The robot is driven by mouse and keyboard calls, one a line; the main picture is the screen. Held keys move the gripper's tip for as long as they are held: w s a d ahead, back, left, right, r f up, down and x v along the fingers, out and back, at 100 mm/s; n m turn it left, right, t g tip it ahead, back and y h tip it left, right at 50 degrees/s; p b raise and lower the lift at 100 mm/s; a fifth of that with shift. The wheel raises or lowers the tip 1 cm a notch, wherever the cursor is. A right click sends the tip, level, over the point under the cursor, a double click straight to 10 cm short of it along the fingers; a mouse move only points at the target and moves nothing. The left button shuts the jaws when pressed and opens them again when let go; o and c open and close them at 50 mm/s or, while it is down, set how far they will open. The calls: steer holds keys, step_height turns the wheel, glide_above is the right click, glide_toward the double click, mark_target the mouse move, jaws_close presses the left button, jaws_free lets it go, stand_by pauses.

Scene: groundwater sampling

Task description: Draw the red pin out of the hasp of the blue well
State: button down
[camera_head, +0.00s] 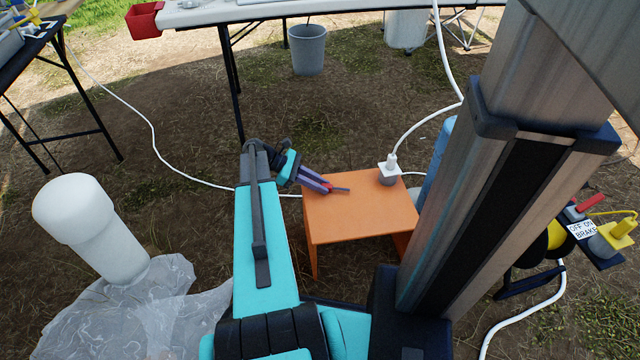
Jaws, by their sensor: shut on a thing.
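My gripper (322,184) reaches in from the left, over the orange step stool (350,219), with its purple fingers pointing right. It is shut on a small red piece with a thin dark rod sticking out to the right, which looks like the red pin (342,189). I cannot tell whether the pin touches the stool top. A blue upright pipe (436,165), apparently the blue well, stands right of the stool and is mostly hidden behind my column. The pin is clearly apart from it. Its hasp is not visible.
A white plug with a grey base (388,172) sits on the stool's back right corner, with a white hose. A white capped pipe (88,225) stands in plastic sheeting at left. A brake-labelled reel (583,230) is at right. Tables stand behind.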

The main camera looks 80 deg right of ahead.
steer(key=shift+f, duration=0.65)
steer(key=c, duration=1.5)
jaws_free()
steer(key=shift+s, duration=0.1)
steer(key=shift+c, duration=0.2)
steer(key=shift+a, duration=0.1)
steer(key=p+v, duration=0.5)
steer(key=v, duration=0.9)
steer(key=shift+r, duration=0.5)
